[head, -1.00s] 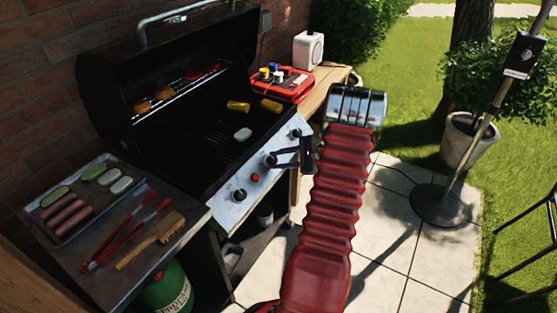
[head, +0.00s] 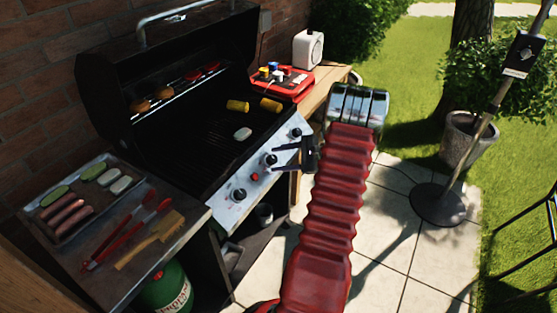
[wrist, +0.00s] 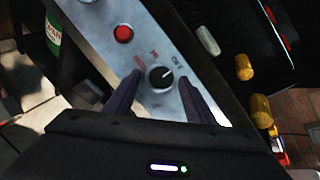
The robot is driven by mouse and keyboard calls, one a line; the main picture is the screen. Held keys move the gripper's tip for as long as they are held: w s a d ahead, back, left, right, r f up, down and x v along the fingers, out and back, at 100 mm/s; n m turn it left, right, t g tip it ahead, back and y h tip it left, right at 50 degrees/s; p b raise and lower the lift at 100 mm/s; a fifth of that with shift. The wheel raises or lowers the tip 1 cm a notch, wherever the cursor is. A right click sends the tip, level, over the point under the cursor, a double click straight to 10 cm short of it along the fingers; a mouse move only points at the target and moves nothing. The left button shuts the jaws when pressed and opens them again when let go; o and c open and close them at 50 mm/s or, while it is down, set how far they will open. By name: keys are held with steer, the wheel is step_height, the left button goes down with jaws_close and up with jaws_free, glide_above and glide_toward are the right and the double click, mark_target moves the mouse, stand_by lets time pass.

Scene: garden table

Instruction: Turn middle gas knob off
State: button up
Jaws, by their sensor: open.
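The middle gas knob (head: 270,160) is a round dark knob on the grill's silver control panel (head: 222,212). In the wrist view the knob (wrist: 160,80) shows a pale pointer line slanting up and right, toward the printed OFF side. HI is printed above it, with a red mark to its left. My gripper (head: 278,157) is open in front of the panel, its dark fingers pointing at the knob. In the wrist view the gripper (wrist: 158,86) has one finger on each side of the knob, with gaps visible, and holds nothing.
Two other knobs, near (head: 238,195) and far (head: 295,132), and a red button (head: 255,177) share the panel. The grill lid (head: 155,65) is open, with food on the grates. A tray (head: 110,213) and tools lie on the left shelf.

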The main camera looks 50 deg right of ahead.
steer(key=v, duration=1.3)
steer(key=shift+s, duration=0.15)
steer(key=shift+d+f, duration=0.1)
steer(key=shift+f, duration=0.05)
steer(key=s+a+f+n+g, duration=0.3)
steer(key=a+f+g, duration=0.15)
steer(key=a, duration=0.45)
steer(key=a+r+n+h, duration=0.1)
steer(key=a+r+n, duration=0.6)
steer(key=a, duration=0.8)
steer(key=w+a+r+n+g+h, duration=0.1)
steer(key=a+r+n, duration=0.6)
steer(key=a, duration=0.8)
steer(key=w+a+r+n+g+h, duration=0.1)
steer(key=a+r+n+h, duration=0.1)
steer(key=a+r+n, duration=0.6)
steer(key=a+r, duration=0.1)
steer(key=a, duration=0.6)
steer(key=shift+r, duration=0.2)
